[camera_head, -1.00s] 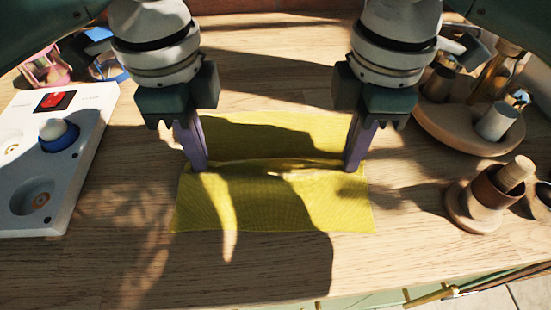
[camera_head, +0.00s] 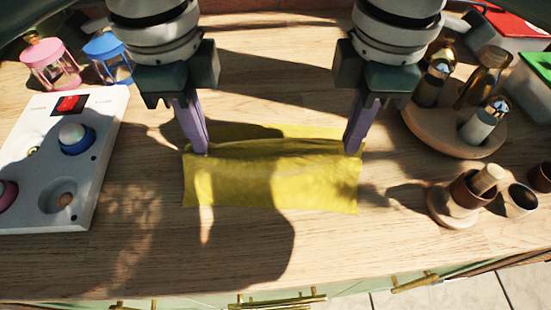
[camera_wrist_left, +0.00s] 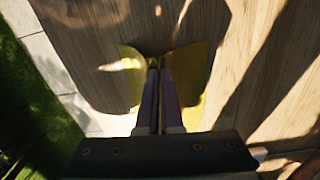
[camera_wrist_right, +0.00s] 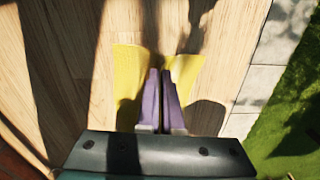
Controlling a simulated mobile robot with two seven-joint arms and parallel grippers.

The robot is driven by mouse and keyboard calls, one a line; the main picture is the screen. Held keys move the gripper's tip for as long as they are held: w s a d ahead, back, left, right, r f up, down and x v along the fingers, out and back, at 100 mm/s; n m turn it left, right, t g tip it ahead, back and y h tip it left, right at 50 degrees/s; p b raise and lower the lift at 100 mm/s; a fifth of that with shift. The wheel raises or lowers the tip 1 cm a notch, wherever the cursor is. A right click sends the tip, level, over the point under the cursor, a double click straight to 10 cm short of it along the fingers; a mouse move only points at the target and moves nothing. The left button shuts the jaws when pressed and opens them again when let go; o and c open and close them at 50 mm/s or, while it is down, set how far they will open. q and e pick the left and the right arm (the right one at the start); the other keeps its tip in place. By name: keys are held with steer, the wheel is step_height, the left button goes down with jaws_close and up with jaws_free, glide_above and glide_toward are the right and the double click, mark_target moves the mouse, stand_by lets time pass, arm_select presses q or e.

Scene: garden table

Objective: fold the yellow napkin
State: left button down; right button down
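The yellow napkin (camera_head: 270,185) lies on the wooden table with a raised ridge running across it between my two grippers. A narrower strip of it shows behind the ridge and a wider part in front. My left gripper (camera_head: 200,151) pinches the left end of the ridge; in the left wrist view its fingers (camera_wrist_left: 154,70) are together, with yellow cloth (camera_wrist_left: 190,65) on both sides. My right gripper (camera_head: 353,151) pinches the right end; in the right wrist view its fingers (camera_wrist_right: 160,73) are nearly together, with cloth (camera_wrist_right: 129,75) on both sides. The fingertips hide the pinched cloth.
A white console (camera_head: 95,150) with a red switch stands left, with pink (camera_head: 50,62) and blue (camera_head: 107,58) lanterns behind. A round wooden tray (camera_head: 450,140) with bottles and a wooden cup (camera_head: 465,195) stand right. Bare table lies before the napkin, up to the front edge.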

step_height(320, 180, up, 10)
steer(key=p, duration=0.9)
steer(key=shift+r+p, duration=0.2)
steer(key=shift+p, duration=0.2)
steer(key=shift+a, duration=0.1)
